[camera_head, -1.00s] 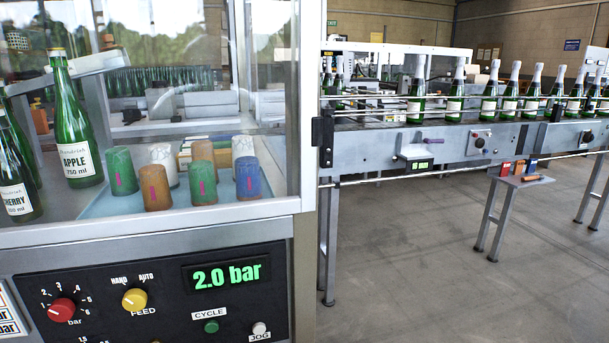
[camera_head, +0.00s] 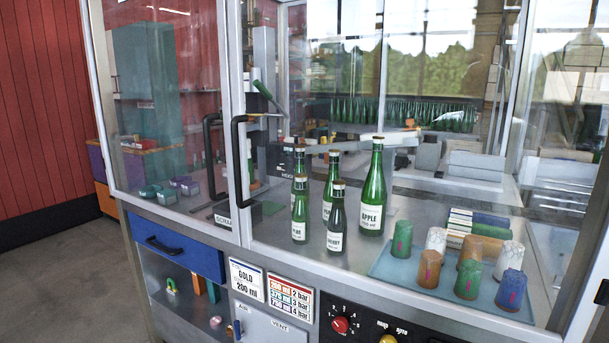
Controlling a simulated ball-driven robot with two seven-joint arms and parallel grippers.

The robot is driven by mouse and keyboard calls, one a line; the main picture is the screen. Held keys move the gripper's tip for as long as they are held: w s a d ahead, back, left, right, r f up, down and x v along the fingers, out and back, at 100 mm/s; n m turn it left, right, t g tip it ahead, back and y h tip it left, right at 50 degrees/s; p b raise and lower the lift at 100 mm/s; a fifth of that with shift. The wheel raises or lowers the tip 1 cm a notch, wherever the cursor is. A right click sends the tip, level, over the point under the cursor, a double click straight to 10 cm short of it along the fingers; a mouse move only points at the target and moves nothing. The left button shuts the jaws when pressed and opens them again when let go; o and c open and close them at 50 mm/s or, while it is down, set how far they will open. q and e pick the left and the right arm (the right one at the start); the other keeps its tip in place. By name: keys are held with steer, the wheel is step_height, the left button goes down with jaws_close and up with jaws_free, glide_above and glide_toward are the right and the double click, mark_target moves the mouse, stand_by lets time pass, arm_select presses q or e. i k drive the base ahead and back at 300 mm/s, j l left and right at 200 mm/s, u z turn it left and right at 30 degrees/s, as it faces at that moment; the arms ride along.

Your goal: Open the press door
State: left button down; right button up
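The press cabinet has glazed doors in pale metal frames. The left glass door (camera_head: 165,108) and the wide right glass door (camera_head: 330,110) meet at an upright frame left of the picture's middle, and they look shut. A black bar handle (camera_head: 237,165) stands at this seam, with a second black handle (camera_head: 208,155) just left of it. Behind the glass, the press mechanism (camera_head: 264,95) with a green-ended lever shows partly. Neither of my grippers is in view.
Several green bottles (camera_head: 373,190) stand behind the right glass, beside a blue tray (camera_head: 385,264) of coloured capsules. Below are a blue drawer (camera_head: 176,244) with a black handle, an open shelf and a red knob (camera_head: 340,325). Floor (camera_head: 50,285) at left is clear.

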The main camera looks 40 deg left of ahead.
mark_target(234, 237)
steer(key=u, duration=1.2)
